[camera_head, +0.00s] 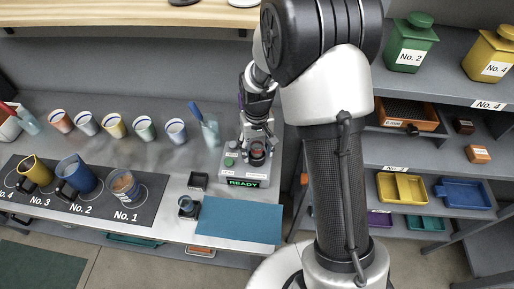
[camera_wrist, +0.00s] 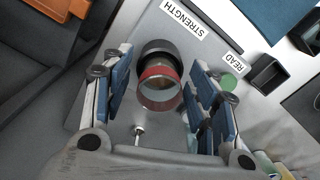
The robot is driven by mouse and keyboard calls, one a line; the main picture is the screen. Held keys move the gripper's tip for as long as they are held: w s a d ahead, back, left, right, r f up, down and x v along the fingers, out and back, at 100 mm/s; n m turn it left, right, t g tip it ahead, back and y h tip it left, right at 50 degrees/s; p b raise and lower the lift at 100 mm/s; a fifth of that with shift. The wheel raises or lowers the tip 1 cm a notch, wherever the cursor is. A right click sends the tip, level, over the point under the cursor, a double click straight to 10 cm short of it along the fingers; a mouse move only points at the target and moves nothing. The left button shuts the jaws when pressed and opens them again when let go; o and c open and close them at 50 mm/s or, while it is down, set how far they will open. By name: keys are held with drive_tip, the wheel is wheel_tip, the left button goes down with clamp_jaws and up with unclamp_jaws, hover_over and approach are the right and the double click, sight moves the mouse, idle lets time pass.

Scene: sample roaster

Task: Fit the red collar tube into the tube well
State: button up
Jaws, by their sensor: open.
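The red collar tube (camera_wrist: 160,92) is a clear tube with a red band, in the middle of the wrist view. Its far end meets the dark round tube well (camera_wrist: 156,48) and appears to stand in it; how deep it sits I cannot tell. My gripper (camera_wrist: 161,85) is open, with its blue-padded fingers on either side of the tube and gaps showing on both sides. In the head view, my gripper (camera_head: 258,139) is over the grey analyser (camera_head: 262,182), where the tube's reddish part (camera_head: 257,152) shows, partly covered.
The analyser has a green "READY" display (camera_head: 244,183) and a green button (camera_wrist: 229,82). A blue mat (camera_head: 240,220), small black holders (camera_head: 198,180) and a row of cups (camera_head: 145,128) share the bench. Shelves (camera_head: 450,150) with bins stand at right.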

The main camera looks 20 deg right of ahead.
drive_tip(key=shift+r, duration=0.15)
wheel_tip(320, 180, up, 12)
idle(0.4)
idle(0.4)
